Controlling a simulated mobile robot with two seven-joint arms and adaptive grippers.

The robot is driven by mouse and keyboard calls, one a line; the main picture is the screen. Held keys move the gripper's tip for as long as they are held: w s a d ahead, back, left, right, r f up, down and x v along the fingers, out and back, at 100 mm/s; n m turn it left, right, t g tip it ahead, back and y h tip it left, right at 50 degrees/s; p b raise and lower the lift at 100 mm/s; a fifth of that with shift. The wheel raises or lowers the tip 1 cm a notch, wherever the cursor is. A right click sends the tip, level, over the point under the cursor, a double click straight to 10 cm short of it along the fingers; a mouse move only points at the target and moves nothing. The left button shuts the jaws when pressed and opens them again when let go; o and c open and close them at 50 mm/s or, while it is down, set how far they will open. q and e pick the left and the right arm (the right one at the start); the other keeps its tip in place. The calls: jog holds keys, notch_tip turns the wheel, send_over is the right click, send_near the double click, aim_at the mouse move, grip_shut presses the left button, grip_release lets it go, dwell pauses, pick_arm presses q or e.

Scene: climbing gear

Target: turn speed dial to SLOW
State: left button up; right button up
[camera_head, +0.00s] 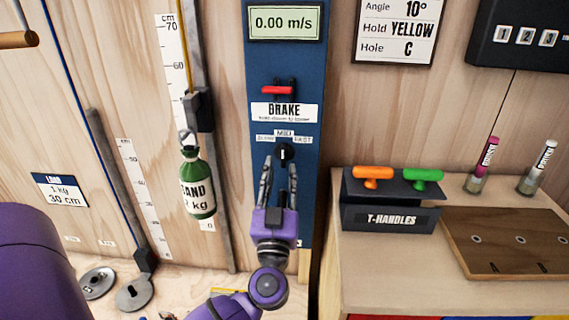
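The black speed dial (285,152) sits on the blue panel (257,60), below the brake label. Its labels (285,136) read MID in the middle and FAST at right; the left one is too small to read surely. The dial's white mark points up, roughly toward MID. My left gripper (279,168) is in front of the panel just below the dial, fingers pointing up and apart, one toward each side of it. Nothing shows between the fingertips except the dial; I cannot tell whether they touch it. My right gripper is not in view.
A red brake switch (278,90) and a 0.00 m/s display (285,22) are above the dial. A T-handles box (388,208) and a drilled wooden board (512,243) stand on the right bench.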

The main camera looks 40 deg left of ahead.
aim_at(283, 158)
pick_arm(q)
jog(key=shift+x, duration=1.8)
jog(key=shift+d, duration=0.1)
grip_shut()
